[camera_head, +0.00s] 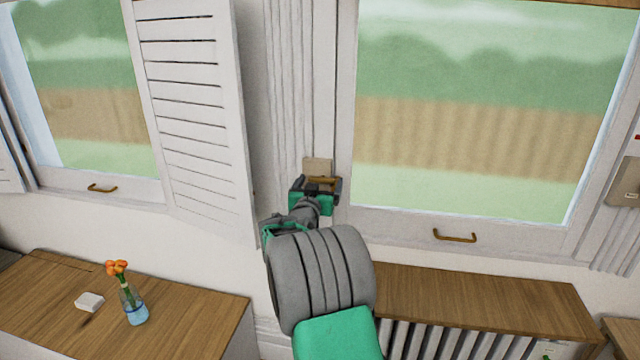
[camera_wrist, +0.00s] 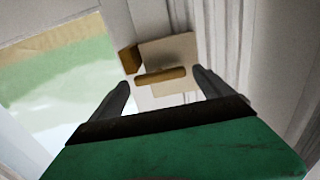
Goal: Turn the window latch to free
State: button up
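The window latch is a brass bar (camera_wrist: 160,76) on a beige plate (camera_wrist: 172,50), with a brass block (camera_wrist: 130,58) at the plate's left edge in the wrist view. In the head view the beige plate (camera_head: 317,166) shows on the white frame left of the right-hand window, just above my gripper. My gripper (camera_head: 320,184) is open at the latch. In the wrist view its two fingers (camera_wrist: 159,78) stand to either side of the bar, with a small gap at each end. The gripper hides most of the latch in the head view.
A louvred shutter (camera_head: 190,105) stands left of my arm. Below are a wooden cabinet top (camera_head: 200,305) with a flower vase (camera_head: 134,308) and white block (camera_head: 89,301), and a wooden shelf (camera_head: 480,300) over a radiator. The right window (camera_head: 455,236) has a brass pull.

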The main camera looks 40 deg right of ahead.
jog(key=c, duration=1.2)
jog(key=shift+c, duration=0.2)
jog(key=shift+n+b, duration=0.3)
jog(key=n+b, duration=0.1)
jog(key=n, duration=0.2)
jog(key=shift+w+n+b, duration=0.1)
jog(key=shift+n+b, duration=0.25)
jog(key=shift+n, duration=0.05)
jog(key=n, duration=0.4)
jog(key=shift+a+b, duration=0.1)
jog(key=shift+b, duration=0.25)
jog(key=n, duration=0.5)
jog(key=shift+w, duration=0.1)
jog(key=n+p, duration=0.1)
jog(key=n, duration=0.3)
jog(key=shift+f+p, duration=0.15)
jog(key=shift+p, duration=0.15)
jog(key=shift+n, duration=0.4)
